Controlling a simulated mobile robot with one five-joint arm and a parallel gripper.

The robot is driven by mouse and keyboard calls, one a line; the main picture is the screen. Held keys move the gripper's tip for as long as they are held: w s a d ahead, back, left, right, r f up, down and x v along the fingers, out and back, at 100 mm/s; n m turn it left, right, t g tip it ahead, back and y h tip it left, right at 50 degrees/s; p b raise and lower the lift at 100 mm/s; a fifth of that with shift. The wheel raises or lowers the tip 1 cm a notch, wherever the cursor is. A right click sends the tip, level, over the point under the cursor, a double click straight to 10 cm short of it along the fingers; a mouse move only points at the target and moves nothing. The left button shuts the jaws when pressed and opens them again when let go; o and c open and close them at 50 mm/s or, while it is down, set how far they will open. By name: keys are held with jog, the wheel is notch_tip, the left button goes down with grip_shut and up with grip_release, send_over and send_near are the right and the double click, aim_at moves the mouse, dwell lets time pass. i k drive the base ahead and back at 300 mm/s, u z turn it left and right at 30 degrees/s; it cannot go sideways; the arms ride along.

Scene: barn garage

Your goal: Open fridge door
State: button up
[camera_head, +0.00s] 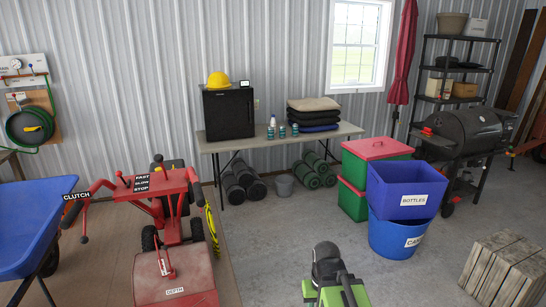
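The fridge (228,113) is a small black box-shaped unit standing upright on the left part of a long folding table (330,136) against the wall. Its dark front looks shut, and I cannot make out a handle. A yellow hard hat (218,79) and a small device with a light screen (244,84) rest on top of it. My green and black arm (330,278) shows at the bottom centre, well short of the table and apart from the fridge. My gripper's fingers cannot be made out.
A red tiller machine (172,278) stands at the left front, beside a blue wheelbarrow (38,225). Blue bins (394,234) and a red-and-green bin (354,201) stand right of centre. The middle floor (270,235) is clear.

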aim_at(229, 114)
jog(key=z, duration=0.7)
jog(key=i, duration=4.25)
jog(key=u, duration=0.85)
jog(key=i, duration=0.5)
jog(key=u, duration=0.4)
